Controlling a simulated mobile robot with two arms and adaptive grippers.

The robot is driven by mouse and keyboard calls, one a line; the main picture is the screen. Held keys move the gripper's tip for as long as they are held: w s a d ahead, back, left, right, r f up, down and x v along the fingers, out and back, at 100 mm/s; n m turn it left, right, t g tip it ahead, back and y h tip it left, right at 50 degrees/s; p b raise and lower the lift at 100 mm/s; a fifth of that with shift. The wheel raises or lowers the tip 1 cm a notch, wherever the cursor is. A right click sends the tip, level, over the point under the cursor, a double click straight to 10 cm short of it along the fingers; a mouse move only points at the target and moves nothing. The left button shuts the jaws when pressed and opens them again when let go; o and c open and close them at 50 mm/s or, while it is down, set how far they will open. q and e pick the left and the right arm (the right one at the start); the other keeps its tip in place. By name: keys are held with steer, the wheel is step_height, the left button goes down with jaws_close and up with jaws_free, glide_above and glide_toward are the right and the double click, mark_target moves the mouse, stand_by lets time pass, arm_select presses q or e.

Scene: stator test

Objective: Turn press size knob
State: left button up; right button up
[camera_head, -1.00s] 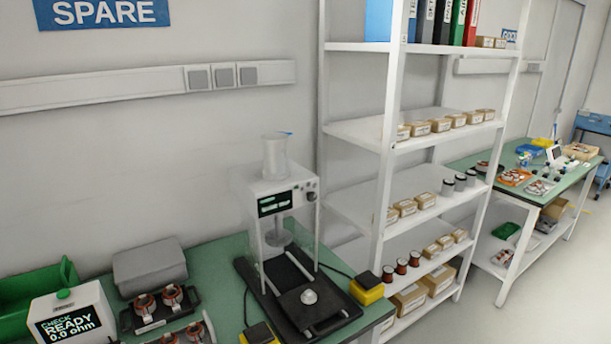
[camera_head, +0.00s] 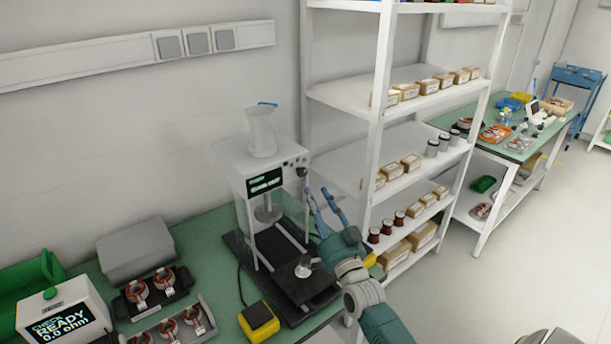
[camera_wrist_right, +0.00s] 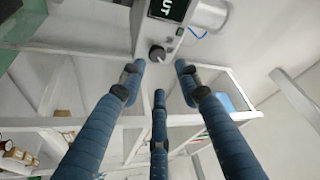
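The press (camera_head: 268,185) is a white machine with a dark display and a clear cylinder on top, standing on the green bench. Its dark round size knob (camera_head: 302,171) is at the right end of the front panel. In the right wrist view the knob (camera_wrist_right: 157,54) lies ahead of the fingertips, between them and apart from them. My right gripper (camera_head: 324,198) is open and empty, just below and right of the knob. In the wrist view its blue fingers (camera_wrist_right: 158,80) are spread. My left gripper is not in view.
A white shelf rack (camera_head: 376,120) with boxes and spools stands close to the right of the press. A yellow pedal block (camera_head: 258,319), stator trays (camera_head: 150,292) and a tester (camera_head: 62,315) are on the bench at left.

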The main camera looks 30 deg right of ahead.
mark_target(303, 174)
steer(key=p+x, duration=0.1)
steer(key=x, duration=0.6)
steer(key=shift+f+p, duration=0.25)
steer(key=shift+p, duration=0.15)
steer(key=shift+w+d+r, duration=0.15)
steer(key=shift+w+r, duration=0.1)
steer(key=shift+w, duration=0.3)
steer(key=shift+w+f, duration=0.1)
steer(key=shift+w, duration=0.05)
steer(key=shift+c, duration=0.2)
jaws_close()
